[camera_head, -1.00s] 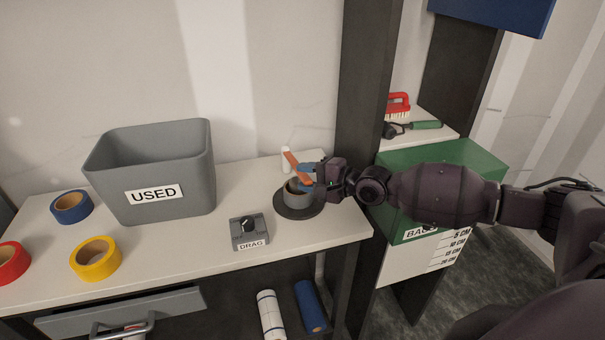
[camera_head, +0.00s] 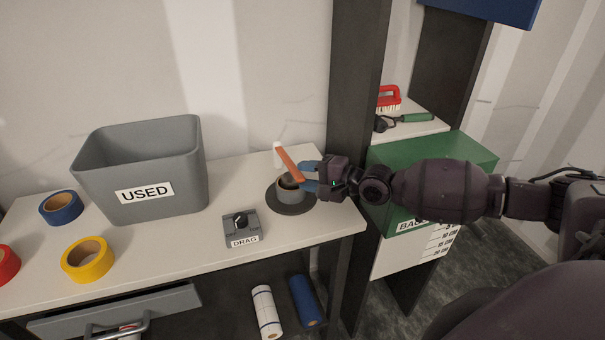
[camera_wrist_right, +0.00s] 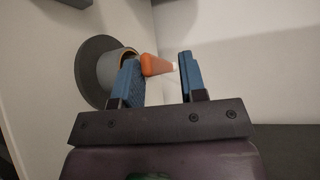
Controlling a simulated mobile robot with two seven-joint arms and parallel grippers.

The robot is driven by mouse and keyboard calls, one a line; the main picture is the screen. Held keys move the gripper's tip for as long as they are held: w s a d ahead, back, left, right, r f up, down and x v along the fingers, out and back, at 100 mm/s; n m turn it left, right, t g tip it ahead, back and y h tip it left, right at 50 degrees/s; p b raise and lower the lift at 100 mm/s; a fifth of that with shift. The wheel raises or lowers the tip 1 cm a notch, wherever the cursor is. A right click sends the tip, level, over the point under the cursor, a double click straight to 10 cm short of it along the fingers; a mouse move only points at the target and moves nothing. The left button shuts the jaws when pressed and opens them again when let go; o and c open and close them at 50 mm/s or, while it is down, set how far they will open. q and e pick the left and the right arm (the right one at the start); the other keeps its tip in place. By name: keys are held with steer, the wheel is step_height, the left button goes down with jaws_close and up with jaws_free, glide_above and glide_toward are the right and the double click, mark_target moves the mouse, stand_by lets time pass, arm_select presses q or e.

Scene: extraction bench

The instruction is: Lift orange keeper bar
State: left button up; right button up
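The orange keeper bar (camera_head: 288,161) stands tilted over the grey spool (camera_head: 290,193), its white end (camera_head: 279,148) up and to the left. The spool sits on a dark round base (camera_head: 285,208) near the bench's right end. My right gripper (camera_head: 306,175) is at the spool's right side, its blue fingers close to the bar. In the right wrist view, the blue fingers (camera_wrist_right: 159,62) are apart, with the orange bar (camera_wrist_right: 156,65) showing between their tips. A gap shows before the right-hand finger. Contact with the left-hand finger is unclear. My left gripper is out of view.
A grey DRAG knob box (camera_head: 241,229) stands in front of the spool. The grey USED bin (camera_head: 189,185) and tape rolls (camera_head: 88,259) are farther left. A dark upright post (camera_head: 352,90) and a green box (camera_head: 470,158) stand close to my right arm.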

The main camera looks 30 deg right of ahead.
steer(key=p+v, duration=0.1)
steer(key=v, duration=0.9)
steer(key=shift+f+p, duration=0.15)
steer(key=shift+p, duration=0.15)
stand_by(0.6)
steer(key=shift+s, duration=0.15)
